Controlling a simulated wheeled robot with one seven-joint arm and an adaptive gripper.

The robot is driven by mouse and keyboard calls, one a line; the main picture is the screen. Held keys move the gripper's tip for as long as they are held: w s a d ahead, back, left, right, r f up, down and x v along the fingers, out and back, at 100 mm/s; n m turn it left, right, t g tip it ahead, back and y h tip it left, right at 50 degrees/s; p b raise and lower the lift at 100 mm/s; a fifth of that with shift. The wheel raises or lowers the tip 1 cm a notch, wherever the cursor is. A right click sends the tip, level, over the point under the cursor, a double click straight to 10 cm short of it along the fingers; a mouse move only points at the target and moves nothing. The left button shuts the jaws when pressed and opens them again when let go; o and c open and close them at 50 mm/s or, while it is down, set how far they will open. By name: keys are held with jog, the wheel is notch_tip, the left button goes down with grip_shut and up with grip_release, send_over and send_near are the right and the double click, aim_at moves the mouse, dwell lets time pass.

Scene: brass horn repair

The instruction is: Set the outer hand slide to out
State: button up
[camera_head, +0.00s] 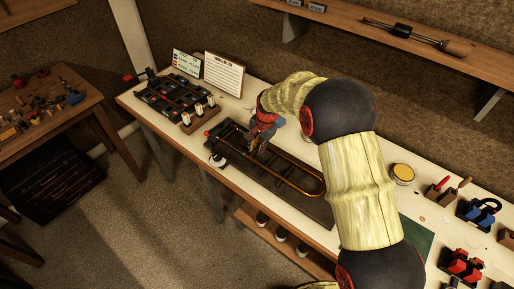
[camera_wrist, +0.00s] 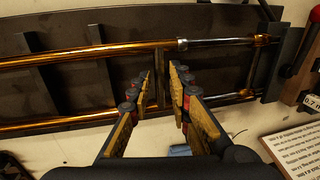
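The outer hand slide (camera_head: 300,186) is a long pair of brass tubes with a rounded bow, lying on a dark tray (camera_head: 323,213) on the bench. In the wrist view its brass tubes (camera_wrist: 100,55) run left to right, and silvery tubes (camera_wrist: 215,42) show at the right end. My gripper (camera_head: 258,142) is over the slide's left part in the head view. In the wrist view my gripper (camera_wrist: 160,72) is open, its fingers on either side of an upright crosspiece (camera_wrist: 160,88) between the tubes. I cannot tell whether either finger touches it.
A printed card (camera_head: 225,74) and a rack of dark parts (camera_head: 170,98) stand left of the tray. A yellow-topped tin (camera_head: 402,173) and tool holders (camera_head: 438,195) are to the right. A wall shelf (camera_head: 400,42) is above. A red-knobbed clamp (camera_wrist: 290,71) is near the tray's end.

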grip_shut()
dwell(0.5)
jog(key=s+d, duration=0.1)
jog(key=d, duration=0.1)
jog(key=s+d, duration=0.3)
jog(key=d, duration=0.1)
jog(key=shift+s+r, duration=0.1)
jog(key=shift+s, duration=0.25)
jog(key=shift+s+d, duration=0.15)
jog(key=shift+d, duration=0.05)
jog(key=shift+o, duration=0.8)
grip_release()
jog(key=shift+s+d, duration=0.1)
jog(key=shift+d, duration=0.05)
jog(key=shift+o, duration=0.8)
